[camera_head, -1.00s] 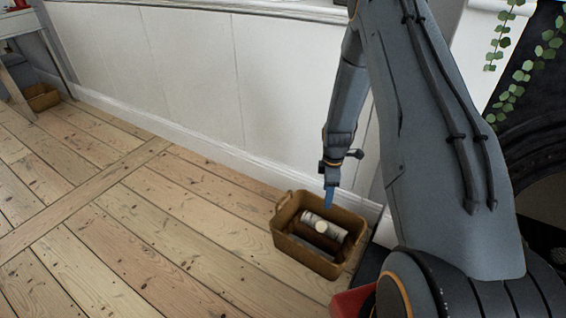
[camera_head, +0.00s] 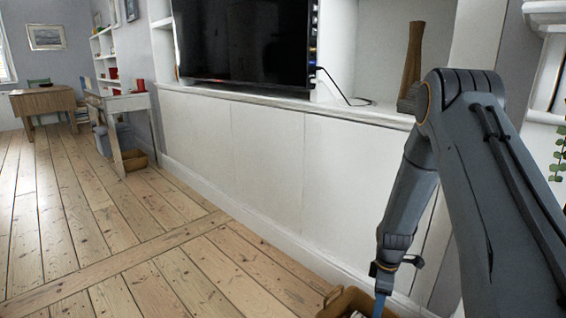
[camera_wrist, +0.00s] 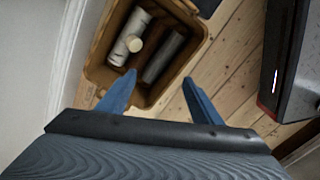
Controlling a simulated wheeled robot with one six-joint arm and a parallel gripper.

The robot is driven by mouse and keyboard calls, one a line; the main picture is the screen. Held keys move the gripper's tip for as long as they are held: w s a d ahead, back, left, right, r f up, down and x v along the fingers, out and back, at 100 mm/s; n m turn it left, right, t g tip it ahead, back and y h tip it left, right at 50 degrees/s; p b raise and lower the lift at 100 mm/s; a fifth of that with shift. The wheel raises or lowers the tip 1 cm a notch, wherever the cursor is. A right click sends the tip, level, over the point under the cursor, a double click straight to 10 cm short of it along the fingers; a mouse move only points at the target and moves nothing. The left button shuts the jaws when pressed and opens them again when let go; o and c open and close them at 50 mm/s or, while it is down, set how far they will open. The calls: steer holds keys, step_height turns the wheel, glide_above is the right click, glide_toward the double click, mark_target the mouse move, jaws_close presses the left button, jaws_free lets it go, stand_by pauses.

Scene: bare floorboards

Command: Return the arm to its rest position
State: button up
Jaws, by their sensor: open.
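Inside the basket lie a pale cylinder with a light cap (camera_wrist: 128,37) and a dark cylinder (camera_wrist: 163,58). In the head view only the basket's rim (camera_head: 337,300) shows at the bottom edge.
A white cabinet wall (camera_head: 235,150) runs behind the basket, with a television (camera_head: 240,40) and a tall brown vase (camera_head: 412,60) above. Desks stand at the far left. A dark box-shaped object (camera_wrist: 300,70) is at the right in the wrist view. The floorboards at left are clear.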

steer(key=s+a+r+m, duration=0.2)
steer(key=s+a+r, duration=0.2)
steer(key=a+r, duration=0.55)
steer(key=s+a+r+m, duration=0.1)
steer(key=s+a+r, duration=0.4)
steer(key=a+r, duration=0.45)
steer(key=s+a+r+m, duration=0.1)
steer(key=s+a+r, duration=0.2)
steer(key=s, duration=0.4)
steer(key=s+a+r+m, duration=0.2)
steer(key=s+a+r, duration=0.15)
steer(key=s, duration=0.35)
steer(key=s+a+r+m, duration=0.1)
steer(key=s+a+r, duration=0.2)
steer(key=s, duration=0.4)
steer(key=d+r+m+p, duration=0.6)
steer(key=d+r+p, duration=1.2)
steer(key=r+p, duration=0.4)
steer(key=s+p, duration=0.1)
steer(key=p, duration=0.2)
steer(key=shift+r+p, duration=0.4)
